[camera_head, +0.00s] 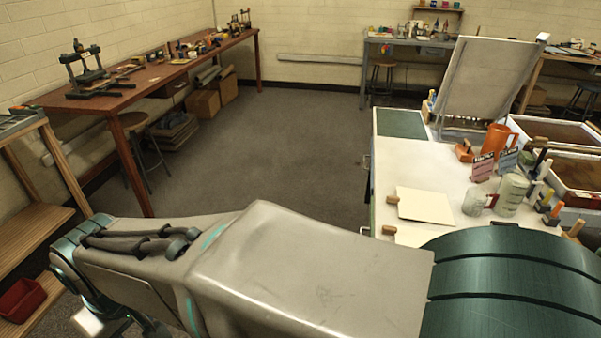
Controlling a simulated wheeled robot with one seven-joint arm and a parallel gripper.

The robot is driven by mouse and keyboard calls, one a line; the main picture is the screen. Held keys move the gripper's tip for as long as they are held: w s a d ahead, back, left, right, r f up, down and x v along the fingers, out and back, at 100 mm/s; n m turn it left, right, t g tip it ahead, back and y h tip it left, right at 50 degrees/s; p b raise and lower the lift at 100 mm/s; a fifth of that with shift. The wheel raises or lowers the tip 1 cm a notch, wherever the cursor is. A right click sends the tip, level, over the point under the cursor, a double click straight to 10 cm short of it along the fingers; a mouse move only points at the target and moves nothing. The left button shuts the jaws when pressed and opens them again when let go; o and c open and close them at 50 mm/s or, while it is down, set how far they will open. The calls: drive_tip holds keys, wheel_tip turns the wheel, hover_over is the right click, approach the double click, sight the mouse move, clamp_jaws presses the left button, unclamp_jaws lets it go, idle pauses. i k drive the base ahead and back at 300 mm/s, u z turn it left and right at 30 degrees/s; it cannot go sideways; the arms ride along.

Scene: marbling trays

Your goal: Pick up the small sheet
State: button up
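A cream sheet (425,207) lies flat on the white tabletop (440,165) at the right of the head view. A second pale sheet (415,237) lies nearer me, mostly hidden behind my arm. I cannot tell which is the small sheet, since the nearer one's size is hidden. A small wooden block (392,200) sits at the left edge of the farther sheet, and another block (389,230) at the nearer one. My arm stretches across the bottom of the view and bends down at the lower left. My gripper's fingers do not show.
Trays (560,130) lie farther right. A long workbench (140,85) runs along the left wall. The middle floor is clear.

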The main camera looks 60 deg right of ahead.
sight(412, 204)
drive_tip(key=i, duration=1.1)
drive_tip(key=z, duration=3.05)
drive_tip(key=i, duration=1.6)
drive_tip(key=z, duration=1.2)
